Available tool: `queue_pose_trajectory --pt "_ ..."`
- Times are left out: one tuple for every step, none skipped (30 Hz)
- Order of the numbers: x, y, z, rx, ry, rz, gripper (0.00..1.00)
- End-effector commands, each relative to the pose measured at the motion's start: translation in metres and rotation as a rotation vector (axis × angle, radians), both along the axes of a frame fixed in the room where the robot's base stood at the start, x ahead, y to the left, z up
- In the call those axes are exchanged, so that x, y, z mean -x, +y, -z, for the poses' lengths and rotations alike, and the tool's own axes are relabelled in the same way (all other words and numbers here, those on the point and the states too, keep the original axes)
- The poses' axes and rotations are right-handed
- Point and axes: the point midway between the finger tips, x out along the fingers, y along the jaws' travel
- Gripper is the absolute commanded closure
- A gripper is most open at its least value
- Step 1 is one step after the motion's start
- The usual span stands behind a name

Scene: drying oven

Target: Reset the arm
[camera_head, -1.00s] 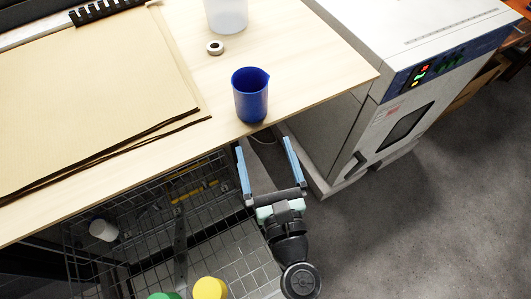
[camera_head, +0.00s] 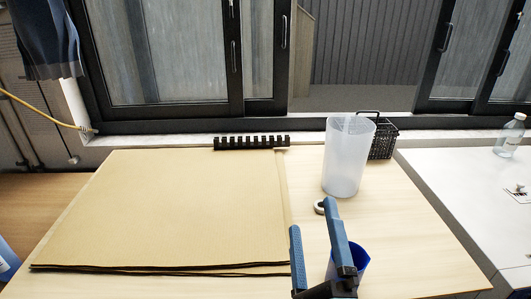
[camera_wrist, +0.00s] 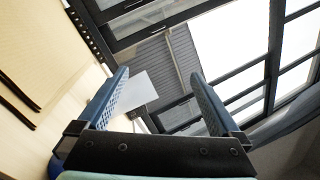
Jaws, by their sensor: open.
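My gripper (camera_head: 314,232) is at the bottom of the head view, its two blue fingers apart and pointing up, with nothing between them. In the wrist view the open fingers (camera_wrist: 160,88) frame the window and a pale container (camera_wrist: 132,90). A dark blue cup (camera_head: 361,257) stands on the wooden table just behind my gripper in the head view and is partly hidden by it. I cannot tell whether they touch.
A translucent beaker (camera_head: 346,160), a white ring (camera_head: 319,207) and a black wire basket (camera_head: 382,139) stand on the table. Brown sheets (camera_head: 180,205) cover its left. A black rack (camera_head: 250,142) lies at the back. The drying oven's white top (camera_head: 470,185) is right, with a bottle (camera_head: 510,134).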

Motion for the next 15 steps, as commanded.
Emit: queue_pose_trajectory --pt "-0.007 0.015 -0.048 0.2 -0.067 0.02 0.0" --pt "-0.009 0.023 -0.07 0.32 -0.099 0.045 0.0" --pt "-0.011 0.033 -0.099 0.479 -0.145 0.086 0.0" --pt "-0.01 0.04 -0.122 0.596 -0.181 0.124 0.0" --pt "-0.01 0.046 -0.144 0.711 -0.214 0.168 0.0" --pt "-0.006 0.055 -0.174 0.861 -0.261 0.235 0.0" --pt "-0.003 0.06 -0.196 0.969 -0.293 0.294 0.0" --pt "0.001 0.065 -0.217 1.071 -0.321 0.357 0.0" --pt "0.009 0.07 -0.245 1.197 -0.355 0.447 0.0" --pt "0.015 0.073 -0.265 1.282 -0.374 0.518 0.0" --pt "0.022 0.075 -0.282 1.361 -0.387 0.588 0.0" --pt "0.031 0.077 -0.305 1.451 -0.402 0.681 0.0" --pt "0.038 0.077 -0.319 1.51 -0.404 0.746 0.0" --pt "0.045 0.078 -0.332 1.559 -0.407 0.807 0.0" --pt "0.053 0.077 -0.346 1.617 -0.401 0.88 0.0"
